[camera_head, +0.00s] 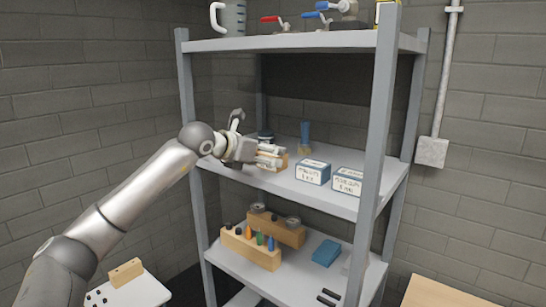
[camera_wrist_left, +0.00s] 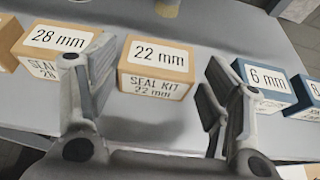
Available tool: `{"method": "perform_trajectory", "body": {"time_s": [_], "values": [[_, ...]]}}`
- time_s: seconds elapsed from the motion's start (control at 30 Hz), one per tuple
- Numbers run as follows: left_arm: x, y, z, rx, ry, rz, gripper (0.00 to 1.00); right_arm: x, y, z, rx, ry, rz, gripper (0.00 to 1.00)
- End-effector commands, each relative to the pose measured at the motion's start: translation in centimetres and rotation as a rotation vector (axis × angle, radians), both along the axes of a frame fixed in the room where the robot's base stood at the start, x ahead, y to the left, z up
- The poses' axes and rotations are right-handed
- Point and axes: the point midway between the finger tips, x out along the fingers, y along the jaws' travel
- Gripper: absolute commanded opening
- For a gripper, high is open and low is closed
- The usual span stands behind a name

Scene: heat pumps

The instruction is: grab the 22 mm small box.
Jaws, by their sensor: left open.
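The 22 mm small box (camera_wrist_left: 153,84) is tan-orange with white labels reading "22 mm" and "SEAL KIT 22 mm". In the left wrist view it sits on the shelf between my left gripper's (camera_wrist_left: 157,82) two fingers, toward their tips. The fingers are open and spread wider than the box, and no contact shows. In the head view my left gripper (camera_head: 270,155) reaches in from the left over the middle shelf. It largely hides a tan box there, whose label cannot be read. My right gripper is not in view.
A tan 28 mm box (camera_wrist_left: 50,50) stands left of the 22 mm box. A blue 6 mm box (camera_wrist_left: 266,85) stands to the right, close to the right finger, with another blue box (camera_wrist_left: 308,95) beyond. A shelf post (camera_head: 377,110) rises at the front right.

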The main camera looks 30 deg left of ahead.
Motion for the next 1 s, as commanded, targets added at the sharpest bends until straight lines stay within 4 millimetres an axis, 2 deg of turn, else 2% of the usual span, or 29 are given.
{"method": "perform_trajectory", "body": {"time_s": [0.13, 0.33, 0.5, 0.7, 0.93, 1.0], "values": [[1.4, -0.2, 0.1, -0.001, 0.004, -0.001, 0.72, 0.1, -0.1, 1.6, -0.001, -0.001, 0.000, 0.30], [3.8, -0.5, -0.7, -0.004, 0.004, 0.001, 0.72, 2.3, 0.0, 3.6, 0.003, -0.035, 0.000, 0.30], [4.9, -0.5, -1.4, 0.000, 0.001, 0.000, 0.72, 2.7, -0.1, 4.0, 0.002, -0.043, 0.001, 0.30], [4.9, -0.5, -1.6, 0.000, 0.001, 0.001, 0.72, 2.3, -0.4, 3.8, -0.003, -0.035, 0.002, 0.30], [4.9, -0.5, -1.5, 0.000, 0.001, 0.000, 0.44, 1.5, -0.4, 3.8, -0.004, -0.023, 0.002, 0.30], [4.9, -0.5, -1.5, 0.000, 0.000, 0.000, 0.43, 1.4, -0.4, 3.8, -0.004, -0.021, 0.002, 0.30]]}}
